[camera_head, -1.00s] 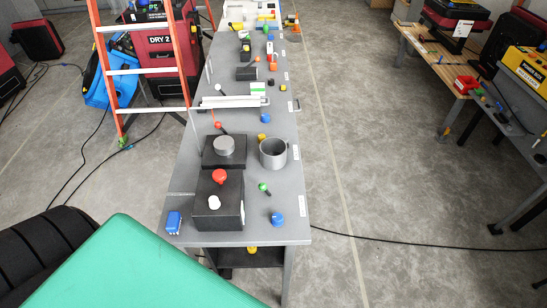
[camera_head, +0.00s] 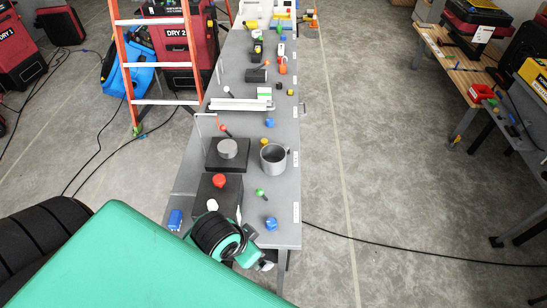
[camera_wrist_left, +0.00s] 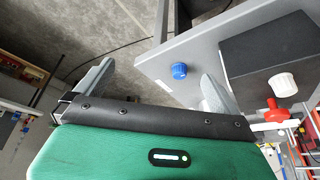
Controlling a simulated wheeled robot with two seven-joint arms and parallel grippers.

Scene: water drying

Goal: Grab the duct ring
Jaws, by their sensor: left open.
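The grey open-topped metal cylinder (camera_head: 273,158), which looks like the duct ring, stands upright on the right side of the long grey table, with a small side loop. My left gripper (camera_head: 258,250) is at the table's near end, well short of the cylinder. Its fingers are apart, with nothing between them; the left wrist view also shows this open gripper (camera_wrist_left: 157,75). The cylinder is not visible in the left wrist view. My right gripper is not in view.
A black box with a red knob (camera_head: 219,181) and a white knob stands near the gripper. A blue knob (camera_head: 270,223) and a green-topped piece (camera_head: 260,192) lie between gripper and cylinder. A grey disc (camera_head: 228,148) sits on a black block left of the cylinder. An orange ladder (camera_head: 158,65) stands left.

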